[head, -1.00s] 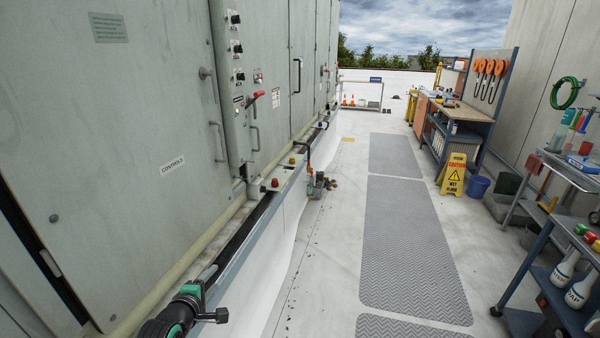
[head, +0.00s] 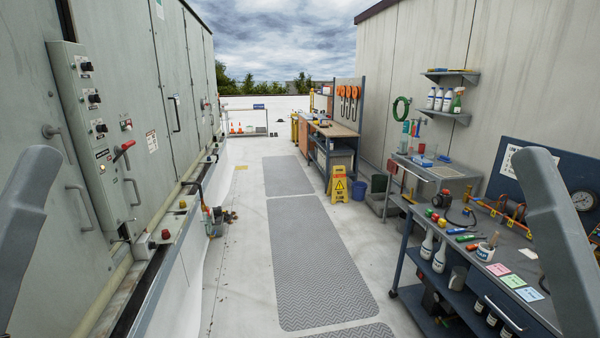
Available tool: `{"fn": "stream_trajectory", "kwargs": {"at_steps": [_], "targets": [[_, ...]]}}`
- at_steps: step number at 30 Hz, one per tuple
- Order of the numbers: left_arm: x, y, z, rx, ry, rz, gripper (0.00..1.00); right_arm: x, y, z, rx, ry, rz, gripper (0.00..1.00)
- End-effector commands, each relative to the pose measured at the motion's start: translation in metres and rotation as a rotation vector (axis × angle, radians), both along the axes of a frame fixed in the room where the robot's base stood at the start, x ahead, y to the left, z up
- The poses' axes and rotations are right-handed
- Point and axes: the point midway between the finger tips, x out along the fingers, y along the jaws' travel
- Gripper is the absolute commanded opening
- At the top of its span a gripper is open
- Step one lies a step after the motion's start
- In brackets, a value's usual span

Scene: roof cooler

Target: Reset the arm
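Neither of my grippers is in view. A grey link of my own rises at the left edge of the head view, and a similar one stands at the right edge. Their ends that would carry the grippers are out of the picture, so I cannot see whether the grippers are open, shut or holding anything.
A grey cabinet wall with a control panel (head: 95,130) and red lever (head: 124,149) runs along the left. A grey tool cart (head: 480,250) with bottles and tools stands at right. A yellow wet-floor sign (head: 339,184) is farther back. The grey floor mat (head: 315,260) is clear.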

Motion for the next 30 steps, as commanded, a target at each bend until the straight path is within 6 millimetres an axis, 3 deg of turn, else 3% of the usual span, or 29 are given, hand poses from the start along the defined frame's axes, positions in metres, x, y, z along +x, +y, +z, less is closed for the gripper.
{"fn": "stream_trajectory", "kwargs": {"at_steps": [1,18,21,24,30], "targets": [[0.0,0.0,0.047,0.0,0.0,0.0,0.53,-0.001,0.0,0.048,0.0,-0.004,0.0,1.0],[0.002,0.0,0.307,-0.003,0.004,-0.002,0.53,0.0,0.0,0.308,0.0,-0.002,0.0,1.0],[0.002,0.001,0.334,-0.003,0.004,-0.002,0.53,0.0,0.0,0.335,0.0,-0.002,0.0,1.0],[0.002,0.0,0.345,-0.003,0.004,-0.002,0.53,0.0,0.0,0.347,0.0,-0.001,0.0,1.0],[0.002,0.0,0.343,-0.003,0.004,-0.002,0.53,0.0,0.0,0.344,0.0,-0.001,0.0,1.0]]}}
